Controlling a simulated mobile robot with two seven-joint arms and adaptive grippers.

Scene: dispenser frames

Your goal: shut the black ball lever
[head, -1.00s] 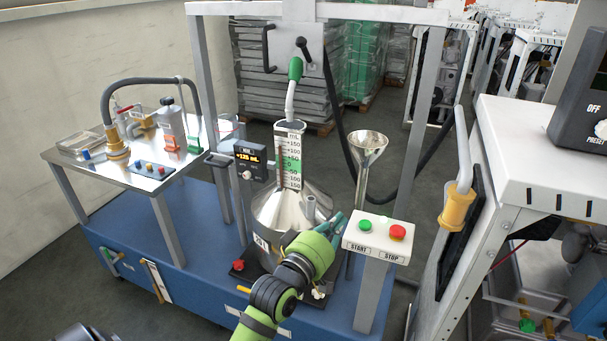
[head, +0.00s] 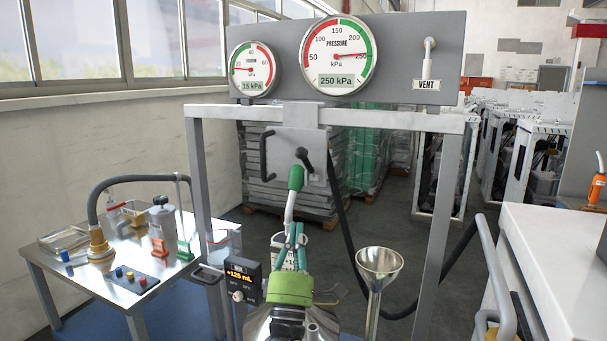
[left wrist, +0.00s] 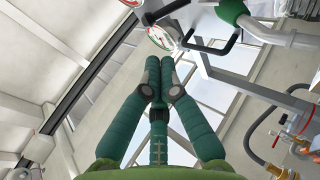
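The black ball lever (head: 303,156) sticks out of the grey panel under the crossbar, just above the green nozzle grip (head: 296,178). It tilts up to the left, with its dark knob at the upper end. My left gripper (head: 294,230) points up in front of the measuring cylinder, below the lever and apart from it. Its teal fingers overlap the pale spout in the picture. In the left wrist view the fingers (left wrist: 159,62) converge with their tips together and hold nothing. The green grip (left wrist: 232,12) shows at the top there. My right gripper is out of view.
A black D-shaped handle (head: 265,156) sits left of the lever. A black hose (head: 350,240) hangs right of the panel. A steel funnel (head: 380,265) stands right of my gripper. Gauges and a vent lever (head: 428,62) are above. A steel table (head: 85,290) stands at left.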

